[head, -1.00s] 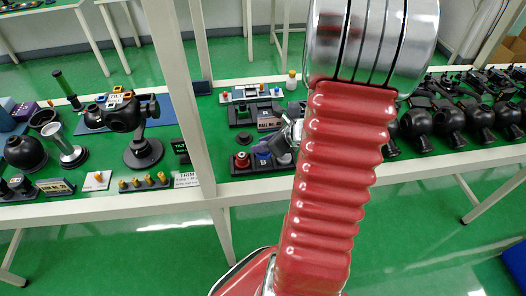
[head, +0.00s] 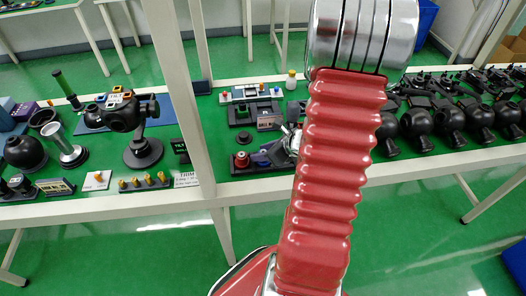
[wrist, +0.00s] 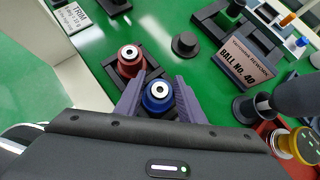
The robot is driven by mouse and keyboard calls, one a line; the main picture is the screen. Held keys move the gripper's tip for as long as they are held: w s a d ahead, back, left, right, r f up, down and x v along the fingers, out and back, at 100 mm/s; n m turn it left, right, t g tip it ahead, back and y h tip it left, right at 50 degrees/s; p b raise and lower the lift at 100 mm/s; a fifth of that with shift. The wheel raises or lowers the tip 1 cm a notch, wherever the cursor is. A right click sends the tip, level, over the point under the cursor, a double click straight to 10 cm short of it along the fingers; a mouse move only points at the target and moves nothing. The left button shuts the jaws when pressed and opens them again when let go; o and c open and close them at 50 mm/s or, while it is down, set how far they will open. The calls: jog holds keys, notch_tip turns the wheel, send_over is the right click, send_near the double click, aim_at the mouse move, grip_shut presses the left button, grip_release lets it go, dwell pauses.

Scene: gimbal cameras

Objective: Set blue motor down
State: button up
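The blue motor (wrist: 157,95), a round piece with a pale ring and dark centre on top, sits between the two purple-grey fingers of my gripper (wrist: 160,82) in the wrist view. The fingers close against its sides. It is just in front of the red motor (wrist: 131,60) and over the dark tray (wrist: 113,70); whether its base touches the tray is hidden. In the head view my gripper (head: 287,146) is low over the right part of the tray (head: 237,172), where the red motor (head: 242,160) stands at the left end.
A dark handle-like piece (wrist: 290,97) and a brass-coloured cylinder (wrist: 302,146) are close on the right. A TRIM card (wrist: 73,14) is at left. A white post (head: 185,90) rises left of the tray.

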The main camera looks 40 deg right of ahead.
jog(key=shift+r, duration=0.15)
jog(key=v, duration=1.2)
dwell(0.8)
